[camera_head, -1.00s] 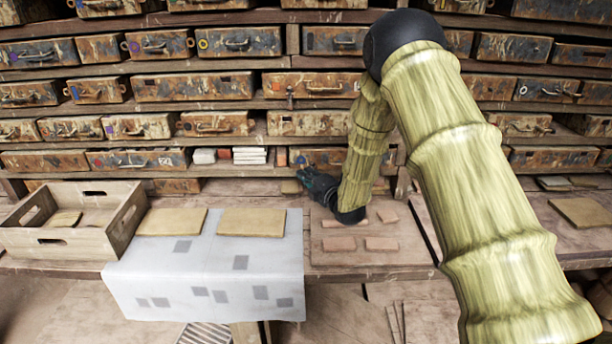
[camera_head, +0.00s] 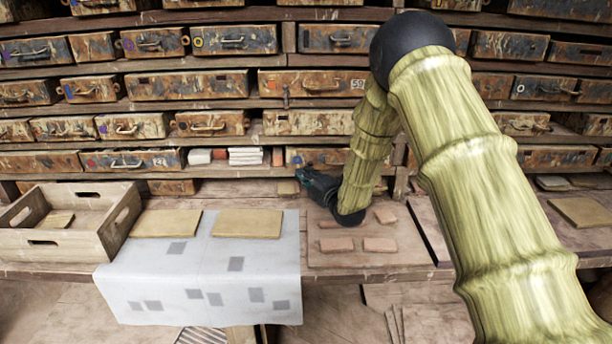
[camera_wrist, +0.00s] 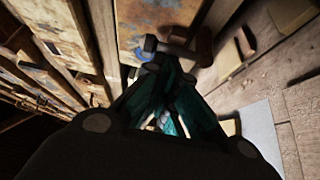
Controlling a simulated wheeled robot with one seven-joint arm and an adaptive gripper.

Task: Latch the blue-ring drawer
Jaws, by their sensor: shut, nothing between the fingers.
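A worn, rust-stained drawer (camera_head: 314,157) sits in the low shelf row, just behind my gripper (camera_head: 303,176) in the head view. The wrist view shows its face (camera_wrist: 138,18) with a blue ring mark (camera_wrist: 205,46) and a dark handle (camera_wrist: 178,49). My gripper (camera_wrist: 158,68) is shut and empty, with its fingertips close to the handle; I cannot tell whether they touch. My arm hides the drawer's right part in the head view. Whether the drawer is flush or latched is not clear.
Several rows of similar drawers fill the shelf. A wooden crate (camera_head: 112,236), tan slabs on a white cloth (camera_head: 200,275), and a board (camera_head: 335,261) with reddish tiles stand on the bench. White and grey pieces (camera_head: 245,156) lie in an open shelf bay left of the drawer.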

